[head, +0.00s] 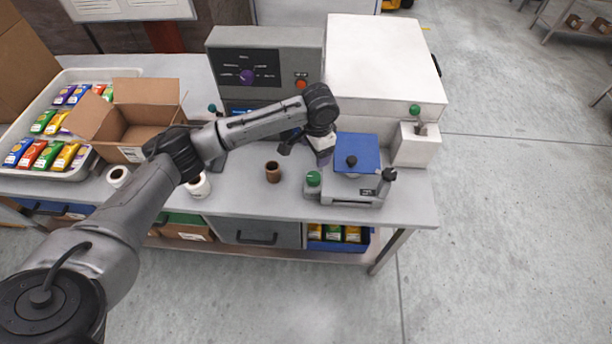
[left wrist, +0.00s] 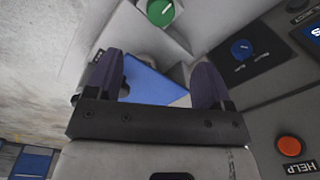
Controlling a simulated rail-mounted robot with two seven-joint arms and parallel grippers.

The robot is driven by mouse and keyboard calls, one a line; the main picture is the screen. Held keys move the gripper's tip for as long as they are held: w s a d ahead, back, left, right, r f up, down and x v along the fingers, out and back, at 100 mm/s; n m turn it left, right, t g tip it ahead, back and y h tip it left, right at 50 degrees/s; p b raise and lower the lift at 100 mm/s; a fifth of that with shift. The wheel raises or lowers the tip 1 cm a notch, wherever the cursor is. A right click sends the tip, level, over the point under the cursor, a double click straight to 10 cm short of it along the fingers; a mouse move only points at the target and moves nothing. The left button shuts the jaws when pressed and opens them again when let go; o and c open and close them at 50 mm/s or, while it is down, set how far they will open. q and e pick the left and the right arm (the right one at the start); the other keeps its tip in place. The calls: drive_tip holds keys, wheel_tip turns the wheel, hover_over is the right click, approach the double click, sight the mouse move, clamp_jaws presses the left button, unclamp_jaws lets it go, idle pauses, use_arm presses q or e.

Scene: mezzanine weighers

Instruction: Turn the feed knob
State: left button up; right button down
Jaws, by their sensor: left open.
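My left gripper (head: 322,158) is open with nothing between its fingers, low over the bench beside the small device with the blue plate (head: 355,153). Its purple fingers (left wrist: 156,85) stand wide apart in the left wrist view. In that view a green knob (left wrist: 160,12) lies ahead of them, and a blue knob (left wrist: 241,48) sits on a dark panel to the right. I cannot read which is the feed knob. My right gripper is out of view.
An orange button (head: 301,84) is on the grey box; an orange button marked HELP (left wrist: 289,146) shows in the left wrist view. A white machine (head: 385,60) stands behind the blue plate. A brown cup (head: 273,172), an open carton (head: 135,115) and a packet tray (head: 92,77) stand left.

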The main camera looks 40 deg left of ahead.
sight(313, 177)
use_arm(q)
drive_tip(key=f, duration=0.9)
drive_tip(key=f+b, duration=0.1)
drive_tip(key=f, duration=0.3)
drive_tip(key=shift+w+a+f, duration=0.15)
drive_tip(key=shift+a+f, duration=0.2)
drive_tip(key=c, duration=0.9)
